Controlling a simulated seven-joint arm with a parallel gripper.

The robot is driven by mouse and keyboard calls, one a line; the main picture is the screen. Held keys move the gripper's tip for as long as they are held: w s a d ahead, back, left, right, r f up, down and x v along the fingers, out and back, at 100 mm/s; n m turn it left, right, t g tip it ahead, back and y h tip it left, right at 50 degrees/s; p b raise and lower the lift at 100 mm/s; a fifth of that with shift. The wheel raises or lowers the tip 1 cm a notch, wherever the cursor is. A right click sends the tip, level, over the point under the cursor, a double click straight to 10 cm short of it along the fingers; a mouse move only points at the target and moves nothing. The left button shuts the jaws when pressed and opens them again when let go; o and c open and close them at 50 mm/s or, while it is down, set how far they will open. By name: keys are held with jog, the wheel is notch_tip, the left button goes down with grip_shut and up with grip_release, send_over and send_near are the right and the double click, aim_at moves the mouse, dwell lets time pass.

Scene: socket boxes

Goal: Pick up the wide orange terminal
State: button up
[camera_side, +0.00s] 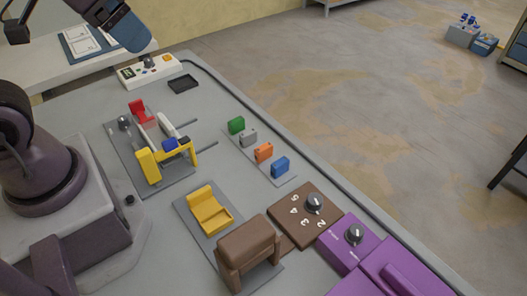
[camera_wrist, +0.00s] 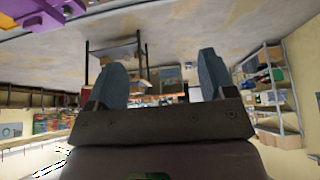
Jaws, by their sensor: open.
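The orange terminal (camera_side: 264,153) is a small block standing in a row on a grey strip on the table in the side view. It sits between a grey block (camera_side: 248,137) and a blue block (camera_side: 280,167), with a green block (camera_side: 236,125) at the row's far end. My gripper (camera_wrist: 163,80) is open and empty in the wrist view, its two blue-grey fingers wide apart. The wrist camera faces the room, so the terminal is not seen there.
A plate with red, white and yellow parts (camera_side: 150,160) stands left of the row. A yellow holder (camera_side: 209,210), brown block (camera_side: 248,245), brown dial board (camera_side: 303,216) and purple box (camera_side: 350,247) stand in front. A black tray (camera_side: 183,84) lies behind.

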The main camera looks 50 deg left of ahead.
jog(key=n+g, duration=0.6)
jog(key=n, duration=1.2)
send_over(265, 148)
notch_tip(265, 148, down, 22)
notch_tip(265, 148, down, 7)
jog(key=shift+w+a+r, duration=0.1)
jog(key=shift+w, duration=0.05)
jog(key=shift+f, duration=2.7)
jog(key=c, duration=1)
